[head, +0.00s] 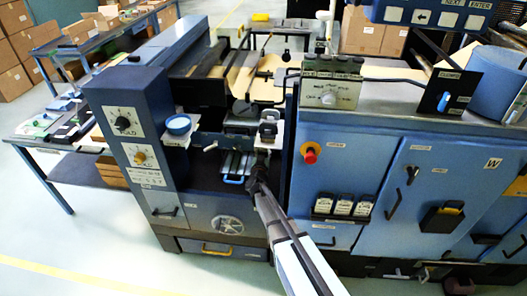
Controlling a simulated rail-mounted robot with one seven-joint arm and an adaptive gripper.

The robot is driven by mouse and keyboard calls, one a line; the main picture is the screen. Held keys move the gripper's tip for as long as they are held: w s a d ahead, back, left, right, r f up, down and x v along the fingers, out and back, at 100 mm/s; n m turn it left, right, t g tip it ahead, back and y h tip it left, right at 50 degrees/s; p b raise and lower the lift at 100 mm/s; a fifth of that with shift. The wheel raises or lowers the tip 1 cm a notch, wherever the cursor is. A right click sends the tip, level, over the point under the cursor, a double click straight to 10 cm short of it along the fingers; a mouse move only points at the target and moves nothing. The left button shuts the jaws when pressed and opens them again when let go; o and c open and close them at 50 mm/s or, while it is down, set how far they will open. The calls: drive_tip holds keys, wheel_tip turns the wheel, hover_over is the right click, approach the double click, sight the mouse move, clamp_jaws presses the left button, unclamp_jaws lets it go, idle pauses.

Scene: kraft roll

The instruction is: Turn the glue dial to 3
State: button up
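Two dials sit on the blue cabinet at the left. The upper one has a black knob (125,123) on a white plate. The lower one has a yellow-orange knob (140,157) on a white plate. A third dial has a pale knob (328,98) on the grey box right of centre. The lettering is too small to tell surely which is the glue dial, and I cannot read any setting.
A blue round dish (178,124) sits on a small ledge beside the left cabinet. A red emergency button (310,154) is on the right cabinet's front. A black lever panel (447,92) stands further right. The floor (110,240) at the front left is clear.

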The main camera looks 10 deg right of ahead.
drive_tip(key=shift+c, duration=1.3)
drive_tip(key=shift+f+m+b, duration=0.1)
drive_tip(key=shift+m+b, duration=0.2)
drive_tip(key=shift+b, duration=0.25)
drive_tip(key=m+b, duration=0.3)
drive_tip(key=b, duration=0.1)
drive_tip(key=shift+f+m, duration=0.1)
drive_tip(key=shift+m, duration=0.2)
drive_tip(key=m+b, duration=0.2)
drive_tip(key=shift+b, duration=0.35)
drive_tip(key=shift+w+r+m+b, duration=0.1)
drive_tip(key=shift+r+m+b, duration=0.1)
drive_tip(key=shift+m+b, duration=1.3)
drive_tip(key=shift+r+m, duration=0.1)
drive_tip(key=shift+m, duration=0.3)
